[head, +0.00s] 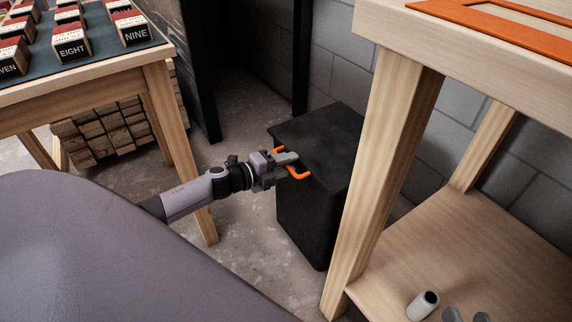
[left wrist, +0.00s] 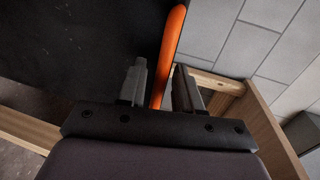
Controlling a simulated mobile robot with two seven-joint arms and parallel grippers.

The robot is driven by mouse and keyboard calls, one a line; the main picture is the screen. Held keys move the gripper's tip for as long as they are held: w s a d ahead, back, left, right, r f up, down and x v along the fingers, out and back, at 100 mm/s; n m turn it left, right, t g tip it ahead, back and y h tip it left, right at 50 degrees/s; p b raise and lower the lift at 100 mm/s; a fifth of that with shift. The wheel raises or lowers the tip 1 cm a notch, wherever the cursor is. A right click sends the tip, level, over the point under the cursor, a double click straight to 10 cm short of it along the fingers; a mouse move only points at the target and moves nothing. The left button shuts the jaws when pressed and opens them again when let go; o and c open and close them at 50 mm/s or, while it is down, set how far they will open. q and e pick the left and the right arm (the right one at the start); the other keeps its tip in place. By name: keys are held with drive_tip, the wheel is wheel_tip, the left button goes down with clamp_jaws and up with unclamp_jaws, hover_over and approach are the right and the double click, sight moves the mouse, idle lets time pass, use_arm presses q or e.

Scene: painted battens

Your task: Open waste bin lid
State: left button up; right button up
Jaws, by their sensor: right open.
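The waste bin (head: 306,215) is a black box standing on the floor, its flat black lid (head: 325,135) down. An orange U-shaped handle (head: 299,175) sits at the lid's left side. My left gripper (head: 290,159) is at the handle, and its fingers cover the handle's middle. In the left wrist view the orange bar (left wrist: 171,45) runs between the two fingers of the left gripper (left wrist: 160,85); whether both press on it is unclear.
A wooden table (head: 110,78) with lettered blocks stands at the left, with stacked battens (head: 105,132) behind it. A wooden bench (head: 385,150) with a lower shelf (head: 480,240) stands close on the bin's right. A block wall lies behind.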

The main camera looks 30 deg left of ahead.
use_arm(q)
clamp_jaws()
